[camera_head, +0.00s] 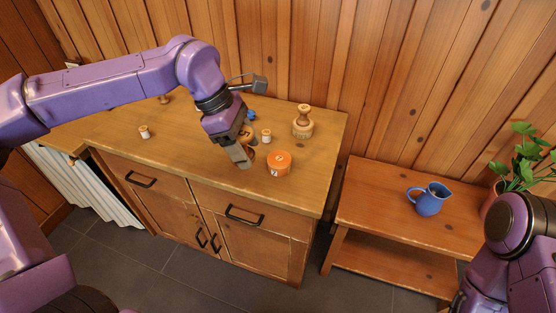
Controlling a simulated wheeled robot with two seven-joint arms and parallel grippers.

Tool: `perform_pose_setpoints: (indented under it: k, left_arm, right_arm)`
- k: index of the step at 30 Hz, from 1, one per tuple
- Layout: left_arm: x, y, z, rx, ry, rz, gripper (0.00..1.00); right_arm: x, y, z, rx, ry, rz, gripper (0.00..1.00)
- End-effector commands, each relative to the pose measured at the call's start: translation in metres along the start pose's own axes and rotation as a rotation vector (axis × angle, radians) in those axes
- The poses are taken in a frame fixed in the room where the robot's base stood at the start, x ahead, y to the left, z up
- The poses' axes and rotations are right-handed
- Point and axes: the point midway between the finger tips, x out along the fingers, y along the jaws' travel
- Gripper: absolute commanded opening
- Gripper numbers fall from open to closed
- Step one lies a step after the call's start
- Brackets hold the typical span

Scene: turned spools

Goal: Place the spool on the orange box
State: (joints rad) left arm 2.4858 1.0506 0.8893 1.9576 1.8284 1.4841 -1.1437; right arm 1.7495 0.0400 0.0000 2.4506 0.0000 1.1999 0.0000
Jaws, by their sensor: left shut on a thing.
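I cannot tell whether the held spool touches the cabinet top. My right arm shows at the lower right, but its gripper is out of view.
Close behind the gripper stand a small spool with a white band (266,136) and a blue object (252,115). A larger turned wooden piece (303,122) stands behind the box. Another small spool (144,132) is left. A blue jug (429,199) stands on a low bench (375,210).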

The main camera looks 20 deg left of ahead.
Motion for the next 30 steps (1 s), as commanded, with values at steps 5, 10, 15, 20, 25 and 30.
perform_pose_setpoints:
  k: [5, 10, 15, 20, 25, 30]
  left_arm:
    - [-0.010, -0.005, 0.009, -0.284, 0.003, 0.122, 0.32]
    - [-0.009, 0.003, 0.014, -0.379, 0.008, 0.153, 0.32]
    - [0.015, 0.045, 0.023, -0.382, 0.011, 0.150, 0.32]
    - [0.046, 0.086, 0.028, -0.380, 0.011, 0.149, 0.32]
    - [0.082, 0.111, 0.023, -0.380, 0.008, 0.151, 0.32]
    - [0.100, 0.125, 0.021, -0.379, 0.008, 0.151, 0.32]
  right_arm:
    - [0.005, -0.001, 0.002, 0.000, 0.001, -0.001, 0.58]
    - [0.002, 0.000, 0.000, 0.000, 0.001, -0.001, 0.58]
    - [-0.011, 0.001, -0.005, 0.000, 0.001, -0.001, 0.58]
    - [-0.021, 0.002, -0.009, 0.000, 0.001, -0.001, 0.58]
    - [-0.028, 0.002, -0.012, 0.000, 0.001, -0.001, 0.58]
    - [-0.032, 0.003, -0.014, 0.000, 0.001, -0.001, 0.58]
